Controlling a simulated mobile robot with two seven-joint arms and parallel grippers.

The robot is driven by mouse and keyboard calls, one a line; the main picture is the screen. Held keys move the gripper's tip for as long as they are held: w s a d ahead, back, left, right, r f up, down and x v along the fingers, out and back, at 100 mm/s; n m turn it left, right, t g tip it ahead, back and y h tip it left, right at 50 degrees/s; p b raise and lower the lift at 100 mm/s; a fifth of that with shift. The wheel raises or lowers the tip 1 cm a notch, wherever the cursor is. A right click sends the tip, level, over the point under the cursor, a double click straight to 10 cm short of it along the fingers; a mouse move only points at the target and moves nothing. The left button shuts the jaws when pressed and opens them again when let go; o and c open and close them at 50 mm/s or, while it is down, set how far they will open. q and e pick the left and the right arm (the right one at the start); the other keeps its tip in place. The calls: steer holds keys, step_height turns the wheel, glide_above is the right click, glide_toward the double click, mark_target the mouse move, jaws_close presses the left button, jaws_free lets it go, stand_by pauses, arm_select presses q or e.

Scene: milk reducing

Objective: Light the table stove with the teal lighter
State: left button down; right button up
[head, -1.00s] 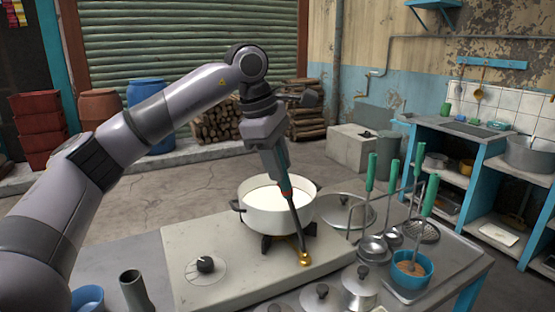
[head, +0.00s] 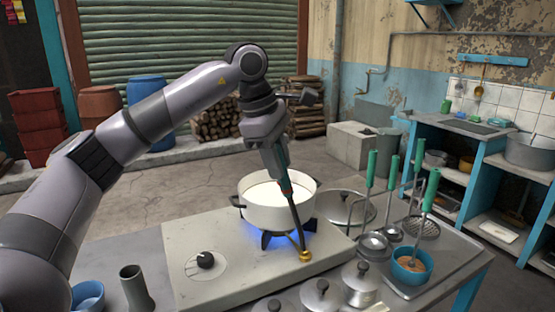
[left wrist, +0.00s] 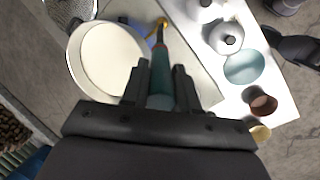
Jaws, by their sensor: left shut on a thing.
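My left gripper (head: 282,168) is shut on the teal lighter (head: 297,218), which points down beside the pot. The lighter's dark rod ends at a small brass piece (head: 305,256) on the stove top, right of the burner. A blue flame (head: 262,240) burns under the white pot (head: 275,212) of milk on the table stove (head: 190,235). The stove's black knob (head: 205,260) is at its front left. In the left wrist view, the teal lighter (left wrist: 160,68) lies between the fingers (left wrist: 158,88), beside the pot (left wrist: 108,55). My right gripper is not seen.
A rack of green-handled ladles (head: 371,172) and a blue bowl (head: 412,266) stand right of the stove. Lidded pots (head: 321,293) sit in front. A grey cup (head: 136,288) and blue bowls (head: 88,296) are at the front left.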

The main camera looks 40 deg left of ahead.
mark_target(278, 145)
arm_select(q)
step_height(278, 145, up, 6)
steer(key=p, duration=0.5)
steer(key=shift+f, duration=0.2)
steer(key=shift+r+p, duration=0.3)
steer(key=shift+r, duration=0.9)
